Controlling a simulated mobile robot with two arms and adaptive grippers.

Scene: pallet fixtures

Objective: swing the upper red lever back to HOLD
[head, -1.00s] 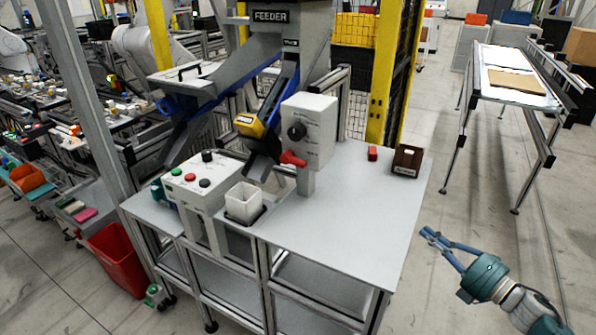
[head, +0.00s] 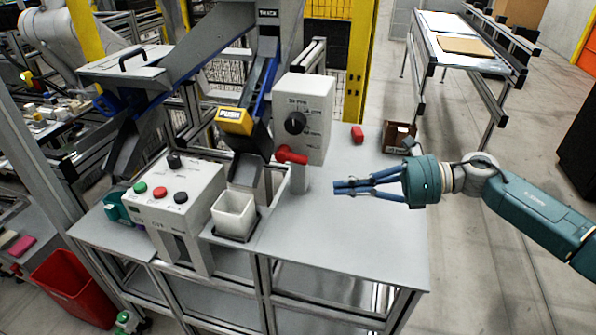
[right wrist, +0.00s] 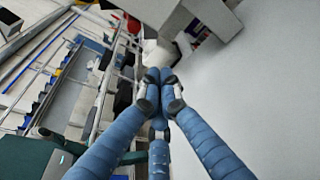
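A red lever (head: 291,154) sits on top of a short grey post (head: 299,180), in front of a grey box with a black knob (head: 296,122). It is the only red lever I can make out, and I see no readable HOLD mark. My right gripper (head: 340,187) is to the right of the lever, apart from it, above the bench top. Its blue fingers are drawn together and hold nothing; the right wrist view shows the fingertips (right wrist: 160,78) meeting. The lever is not clear in the right wrist view. My left gripper is not in view.
On the bench (head: 350,235) stand a white cup (head: 234,214), a button box (head: 170,205) and a chute with a yellow PUSH flap (head: 233,120). The front right of the bench is clear.

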